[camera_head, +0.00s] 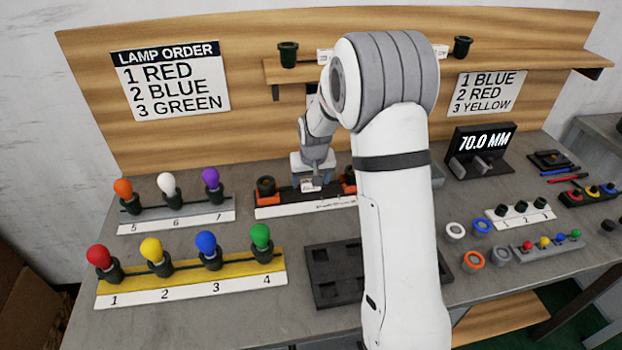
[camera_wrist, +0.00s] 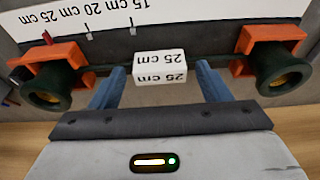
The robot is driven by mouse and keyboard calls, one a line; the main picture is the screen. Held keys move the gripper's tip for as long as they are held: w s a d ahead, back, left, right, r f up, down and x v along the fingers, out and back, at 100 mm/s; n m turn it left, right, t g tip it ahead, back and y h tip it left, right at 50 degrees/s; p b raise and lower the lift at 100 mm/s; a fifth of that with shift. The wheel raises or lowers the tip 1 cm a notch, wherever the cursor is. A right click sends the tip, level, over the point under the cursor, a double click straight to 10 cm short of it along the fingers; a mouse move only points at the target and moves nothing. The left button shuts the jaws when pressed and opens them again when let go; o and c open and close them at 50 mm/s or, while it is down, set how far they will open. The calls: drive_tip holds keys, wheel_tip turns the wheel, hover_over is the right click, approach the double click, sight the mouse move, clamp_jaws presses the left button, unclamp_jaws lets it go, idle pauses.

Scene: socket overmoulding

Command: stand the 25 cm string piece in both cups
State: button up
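The 25 cm string piece (camera_wrist: 160,68) has a white label at its middle and a dark socket at each end, the left (camera_wrist: 47,88) and the right (camera_wrist: 284,75) in the wrist view. The sockets sit at the orange cups (camera_wrist: 62,53) (camera_wrist: 270,38); I cannot tell how deeply they are seated. In the head view the dark left socket (camera_head: 266,184) shows above an orange cup (camera_head: 267,199). My gripper (camera_wrist: 160,82) has its blue fingers apart, one on each side of the label, with gaps to it. It is low over the cups in the head view (camera_head: 311,185).
A ruler strip (camera_wrist: 200,12) runs along the cups. Lamp rows (camera_head: 170,217) (camera_head: 200,280) stand at left, and a dark tray (camera_head: 322,290) lies in front. A wall shelf (camera_head: 540,62) with dark sockets (camera_head: 288,55) is behind. My arm hides part of the table.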

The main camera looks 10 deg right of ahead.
drive_tip(key=shift+o, duration=0.5)
drive_tip(key=v, duration=0.7)
drive_tip(key=shift+r, duration=0.4)
drive_tip(key=shift+s, duration=0.1)
drive_tip(key=s+d+r+p, duration=0.1)
drive_tip(key=s+r, duration=0.5)
drive_tip(key=s, duration=0.9)
drive_tip(key=s+r+p, duration=0.4)
drive_tip(key=s+r, duration=0.2)
drive_tip(key=s, duration=0.9)
drive_tip(key=shift+d+r+g, duration=0.25)
drive_tip(key=shift+d+g, duration=0.05)
drive_tip(key=shift+d, duration=0.05)
